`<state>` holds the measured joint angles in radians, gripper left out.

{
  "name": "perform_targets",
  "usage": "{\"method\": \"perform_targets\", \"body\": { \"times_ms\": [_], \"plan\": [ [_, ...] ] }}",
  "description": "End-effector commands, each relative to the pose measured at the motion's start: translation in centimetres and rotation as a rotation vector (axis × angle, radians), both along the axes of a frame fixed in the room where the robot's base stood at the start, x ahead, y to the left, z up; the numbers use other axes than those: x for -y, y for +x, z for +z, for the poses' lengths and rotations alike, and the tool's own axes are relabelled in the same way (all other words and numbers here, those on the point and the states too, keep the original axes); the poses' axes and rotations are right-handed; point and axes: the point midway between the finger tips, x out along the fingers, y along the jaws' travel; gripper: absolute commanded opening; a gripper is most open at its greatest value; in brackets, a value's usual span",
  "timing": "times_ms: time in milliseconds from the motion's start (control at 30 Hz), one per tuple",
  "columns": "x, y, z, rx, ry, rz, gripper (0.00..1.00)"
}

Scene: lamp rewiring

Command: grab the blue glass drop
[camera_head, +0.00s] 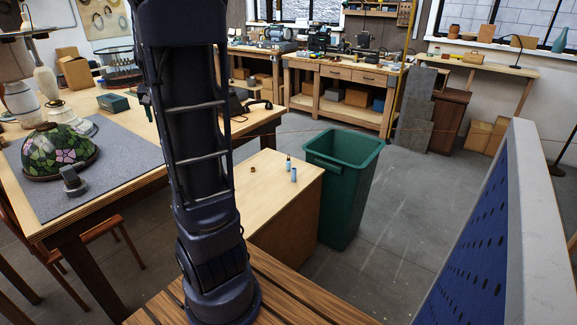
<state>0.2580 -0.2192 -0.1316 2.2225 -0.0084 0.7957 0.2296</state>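Two small light-blue pieces stand on the low wooden cabinet top: one (288,163) further back, with a dark lower part, and one (294,175) nearer the right edge. They are too small for me to tell which, if either, is the blue glass drop. My arm rises through the left middle of the view and hides part of the table and cabinet behind it. I cannot make out my gripper or its fingers.
A small brown piece (252,169) lies on the cabinet top (270,200). A green bin (343,185) stands right of the cabinet. A stained-glass lampshade (58,150) sits on the grey mat (115,165) at left. A blue perforated panel (475,240) stands at right.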

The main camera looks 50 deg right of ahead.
Motion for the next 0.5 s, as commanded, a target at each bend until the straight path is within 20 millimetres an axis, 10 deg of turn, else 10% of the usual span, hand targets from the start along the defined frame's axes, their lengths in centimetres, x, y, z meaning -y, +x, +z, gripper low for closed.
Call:
{"method": "perform_targets", "body": {
  "times_ms": [500],
  "plan": [
    [17.7,6.3,-6.9,-0.038,0.005,-0.371,0.57]
  ]
}}
